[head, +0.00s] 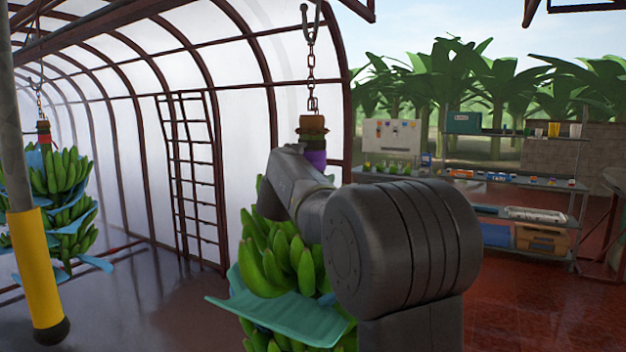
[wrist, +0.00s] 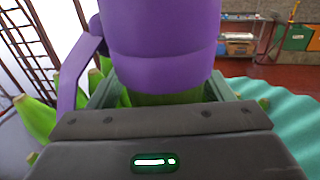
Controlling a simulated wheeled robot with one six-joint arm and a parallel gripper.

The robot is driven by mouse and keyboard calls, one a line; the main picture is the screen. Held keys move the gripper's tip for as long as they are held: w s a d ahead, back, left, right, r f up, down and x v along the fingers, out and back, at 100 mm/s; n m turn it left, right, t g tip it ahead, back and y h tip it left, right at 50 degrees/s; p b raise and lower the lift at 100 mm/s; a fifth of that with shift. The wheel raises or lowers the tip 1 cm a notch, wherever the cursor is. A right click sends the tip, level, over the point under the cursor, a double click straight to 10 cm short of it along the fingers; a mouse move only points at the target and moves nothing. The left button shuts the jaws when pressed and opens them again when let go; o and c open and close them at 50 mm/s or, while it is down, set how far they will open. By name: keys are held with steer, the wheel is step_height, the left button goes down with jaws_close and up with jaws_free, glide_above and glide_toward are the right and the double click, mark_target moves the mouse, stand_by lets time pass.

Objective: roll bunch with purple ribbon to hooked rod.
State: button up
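A green banana bunch (head: 285,255) hangs from a chain in the middle of the head view. A purple ribbon (head: 314,158) is wrapped around its stem, below a brown stem top. In the wrist view the purple ribbon (wrist: 160,45) fills the upper middle, very close, with a loose tail at its left. My gripper (wrist: 163,97) has its fingers on either side of the stem, just below the ribbon. Whether they press on it is unclear. In the head view my arm hides the gripper and part of the bunch. No hooked rod can be made out for certain.
Another bunch (head: 62,185) with a red ribbon (head: 44,126) hangs at the left. A grey post with a yellow sleeve (head: 33,265) stands in front of it. A ladder (head: 190,170) leans by the plastic wall. Shelves (head: 510,180) stand at the right. Blue-green sheets (head: 280,312) stick out from the bunch.

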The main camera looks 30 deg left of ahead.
steer(key=shift+s, duration=0.15)
steer(key=s+b, duration=0.1)
steer(key=s, duration=0.3)
steer(key=s+d+b, duration=0.1)
steer(key=s, duration=0.4)
steer(key=s+d+b, duration=0.1)
steer(key=s+b, duration=0.1)
steer(key=s, duration=0.2)
steer(key=shift+s+d, duration=0.15)
steer(key=shift+s, duration=0.05)
steer(key=shift+w, duration=0.15)
steer(key=w+p, duration=0.1)
steer(key=w, duration=0.3)
steer(key=w+a+p, duration=0.1)
steer(key=w, duration=0.4)
steer(key=w+a+p, duration=0.1)
steer(key=w+p, duration=0.1)
steer(key=w, duration=0.2)
steer(key=shift+w+a+r, duration=0.15)
steer(key=shift+w+a, duration=0.05)
steer(key=shift+a, duration=0.05)
steer(key=shift+d, duration=0.15)
